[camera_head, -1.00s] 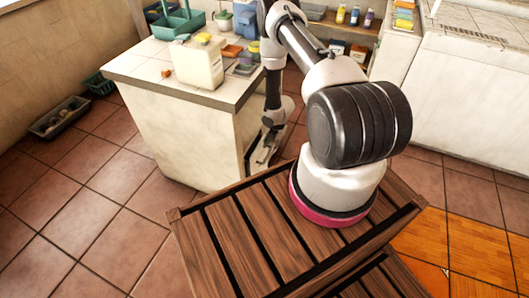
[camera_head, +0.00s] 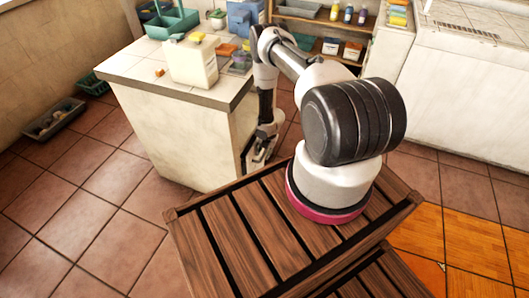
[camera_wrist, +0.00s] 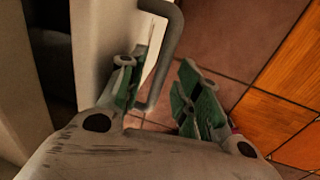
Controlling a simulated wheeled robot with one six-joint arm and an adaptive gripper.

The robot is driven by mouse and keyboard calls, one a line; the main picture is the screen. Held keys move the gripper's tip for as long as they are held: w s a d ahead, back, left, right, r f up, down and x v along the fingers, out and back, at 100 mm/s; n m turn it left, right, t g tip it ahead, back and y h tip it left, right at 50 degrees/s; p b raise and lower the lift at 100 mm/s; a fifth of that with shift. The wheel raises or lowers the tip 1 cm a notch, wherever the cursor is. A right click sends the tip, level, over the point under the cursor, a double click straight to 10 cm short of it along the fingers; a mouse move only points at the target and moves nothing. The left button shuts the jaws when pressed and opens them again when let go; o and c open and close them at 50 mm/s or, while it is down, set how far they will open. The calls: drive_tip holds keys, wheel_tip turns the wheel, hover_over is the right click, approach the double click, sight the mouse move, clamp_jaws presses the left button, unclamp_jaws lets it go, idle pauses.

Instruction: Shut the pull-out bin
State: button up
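The pull-out bin's pale front panel (camera_wrist: 100,45) stands at the left in the wrist view, with a dark gap behind it, so the bin is at least partly out. A grey bar handle (camera_wrist: 170,50) sticks out from the panel. My gripper (camera_wrist: 158,78) is open, with green-padded fingers on either side of the handle's lower part; I cannot tell whether either touches it. In the head view my gripper (camera_head: 258,156) is low beside the right side of the white counter unit (camera_head: 170,135). There the bin front is mostly hidden by my arm and the counter.
A shelf with bottles (camera_head: 348,14) is behind. A white chest (camera_head: 470,90) stands at the right.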

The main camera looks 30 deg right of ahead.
clamp_jaws()
drive_tip(key=shift+w+a, duration=0.7)
drive_tip(key=shift+w, duration=0.25)
drive_tip(key=shift+w+a, duration=0.7)
drive_tip(key=shift+w, duration=0.2)
drive_tip(key=shift+r, duration=0.1)
drive_tip(key=shift+o, duration=0.7)
unclamp_jaws()
drive_tip(key=shift+a, duration=0.1)
wheel_tip(320, 180, up, 12)
drive_tip(key=s+d, duration=0.1)
drive_tip(key=shift+s+d, duration=0.2)
drive_tip(key=shift+s, duration=0.15)
drive_tip(key=shift+f, duration=0.2)
